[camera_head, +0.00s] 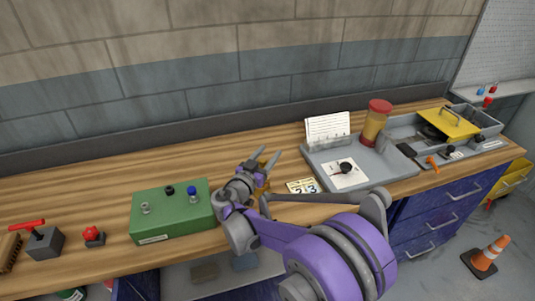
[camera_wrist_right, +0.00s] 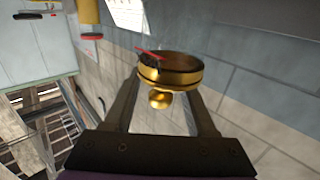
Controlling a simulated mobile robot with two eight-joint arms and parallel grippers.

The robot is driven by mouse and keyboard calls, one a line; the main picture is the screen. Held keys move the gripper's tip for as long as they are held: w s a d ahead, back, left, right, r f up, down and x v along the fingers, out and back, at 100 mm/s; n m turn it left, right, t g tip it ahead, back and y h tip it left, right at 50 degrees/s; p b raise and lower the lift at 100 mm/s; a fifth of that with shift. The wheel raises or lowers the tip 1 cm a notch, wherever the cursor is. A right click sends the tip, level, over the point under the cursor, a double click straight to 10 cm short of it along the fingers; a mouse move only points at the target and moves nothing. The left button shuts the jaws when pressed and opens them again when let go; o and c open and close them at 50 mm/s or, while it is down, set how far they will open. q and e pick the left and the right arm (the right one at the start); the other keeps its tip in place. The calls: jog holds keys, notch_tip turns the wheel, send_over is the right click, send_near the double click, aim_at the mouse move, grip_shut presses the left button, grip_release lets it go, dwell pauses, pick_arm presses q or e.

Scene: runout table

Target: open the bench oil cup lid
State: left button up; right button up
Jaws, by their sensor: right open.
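The brass oil cup (camera_wrist_right: 170,72) shows large in the right wrist view, with a dark band round it and a round brass knob (camera_wrist_right: 160,100) on the near side. I cannot tell whether its lid is open or shut. My right gripper (camera_wrist_right: 163,88) is open, its two fingers on either side of the knob; I cannot tell whether they touch it. In the head view the right gripper (camera_head: 268,155) is over the bench, pointing toward the wall, and brass parts (camera_head: 265,178) show beside it, mostly hidden by the arm. My left gripper is not in view.
A green box (camera_head: 172,222) with knobs stands left of my gripper on the wooden bench (camera_head: 95,190). A number card (camera_head: 301,186) and a grey tray (camera_head: 379,176) with a red-lidded jar (camera_head: 374,125) lie to the right. The brick wall stands behind.

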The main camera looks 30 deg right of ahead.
grip_shut()
pick_arm(q)
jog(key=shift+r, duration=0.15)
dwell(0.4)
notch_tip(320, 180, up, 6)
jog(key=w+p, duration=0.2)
jog(key=p, duration=0.2)
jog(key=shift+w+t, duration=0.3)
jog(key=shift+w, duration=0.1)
pick_arm(e)
jog(key=shift+w+d+f+n+g+y, duration=0.15)
jog(key=shift+w+f+n+g+y, duration=0.15)
jog(key=shift+w+n+g+y, duration=1.1)
jog(key=shift+w+d+f+n+g+y, duration=0.1)
jog(key=shift+d+f+n+g+y, duration=0.2)
jog(key=shift+n+g+y, duration=1.3)
jog(key=shift+w+d+f+n+g+y, duration=0.1)
jog(key=shift+w+f+n+g+y, duration=0.5)
jog(key=shift+n+g, duration=1.85)
jog(key=shift+w+r+m+g, duration=0.2)
jog(key=shift+m+g, duration=0.35)
jog(key=shift+g, duration=0.3)
